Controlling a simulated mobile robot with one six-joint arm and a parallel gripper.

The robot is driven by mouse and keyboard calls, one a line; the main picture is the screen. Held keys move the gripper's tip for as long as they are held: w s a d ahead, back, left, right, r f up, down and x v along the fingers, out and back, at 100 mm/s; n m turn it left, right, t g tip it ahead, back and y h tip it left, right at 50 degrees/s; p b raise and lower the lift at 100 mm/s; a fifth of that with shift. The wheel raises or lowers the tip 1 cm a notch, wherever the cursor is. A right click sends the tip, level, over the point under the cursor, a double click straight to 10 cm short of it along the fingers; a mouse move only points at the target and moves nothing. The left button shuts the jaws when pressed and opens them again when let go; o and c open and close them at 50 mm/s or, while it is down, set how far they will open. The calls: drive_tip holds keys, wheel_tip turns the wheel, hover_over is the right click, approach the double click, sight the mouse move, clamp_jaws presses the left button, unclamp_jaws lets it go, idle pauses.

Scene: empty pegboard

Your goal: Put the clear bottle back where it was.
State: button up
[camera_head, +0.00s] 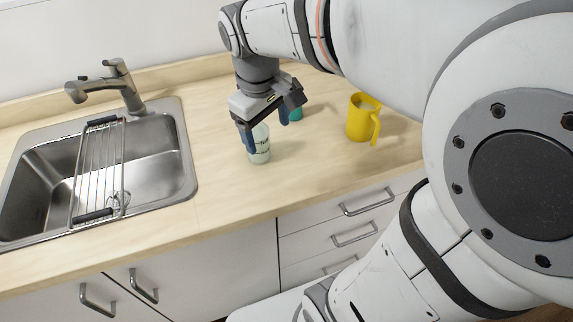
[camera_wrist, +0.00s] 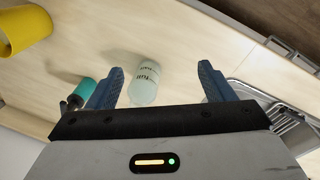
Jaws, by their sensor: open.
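The clear bottle (camera_head: 261,150), pale with dark lettering, stands upright on the wooden counter (camera_head: 215,150) to the right of the sink. Its upper part is partly hidden by my gripper in the head view. My gripper (camera_head: 266,130) is open, pointing down, with one blue finger close to the bottle's top and the other to the right of it and further back. In the wrist view the bottle (camera_wrist: 144,84) shows between the fingers (camera_wrist: 160,70), nearer the left one and beyond the tips. Nothing is held. I cannot tell whether a finger touches the bottle.
A yellow mug (camera_head: 359,121) stands to the right; a teal object (camera_head: 297,113) is partly hidden behind my gripper. The steel sink (camera_head: 160,165) with a wire rack (camera_head: 97,165) and faucet (camera_head: 122,82) is at the left. Counter in front of the mug is clear.

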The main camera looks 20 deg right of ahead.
drive_tip(key=s+d+f+m+t+y, duration=0.1)
drive_tip(key=s+f+m, duration=0.3)
drive_tip(key=s, duration=0.5)
drive_tip(key=shift+d+f+m+t, duration=0.15)
drive_tip(key=shift+f+m+t, duration=0.05)
drive_tip(key=shift+m+t, duration=0.45)
idle(0.4)
